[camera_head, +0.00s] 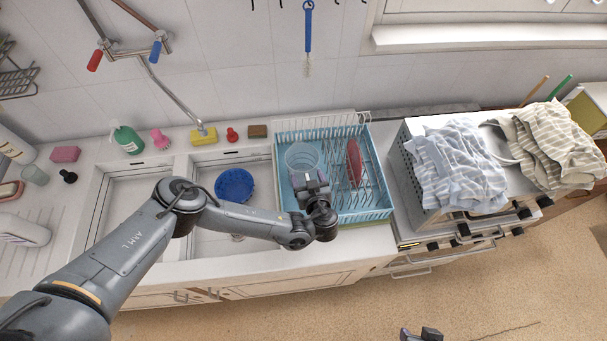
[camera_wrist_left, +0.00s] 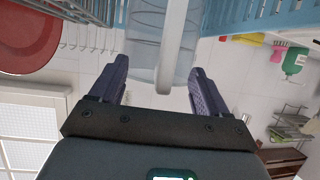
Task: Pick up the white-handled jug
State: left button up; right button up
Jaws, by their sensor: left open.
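The jug (camera_head: 302,154) is a clear, see-through vessel standing in the blue dish rack (camera_head: 357,217). In the left wrist view its clear body (camera_wrist_left: 146,45) lies beyond the fingertips, and its pale white handle (camera_wrist_left: 174,50) comes down between them. My left gripper (camera_head: 311,182) is over the rack at the near side of the jug. Its two fingers (camera_wrist_left: 158,82) are open, one on each side of the handle, with gaps showing. Part of the jug is hidden by the gripper in the head view. Part of my right gripper (camera_head: 420,334) shows at the bottom edge.
A red plate (camera_head: 354,162) stands in the rack right of the jug. A blue round item (camera_head: 235,186) lies in the sink to the left. A sponge (camera_head: 257,131) lies behind the sink.

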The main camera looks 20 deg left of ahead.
pick_arm(q)
grip_shut()
dwell(0.3)
jog(key=shift+r, duration=0.1)
dwell(0.4)
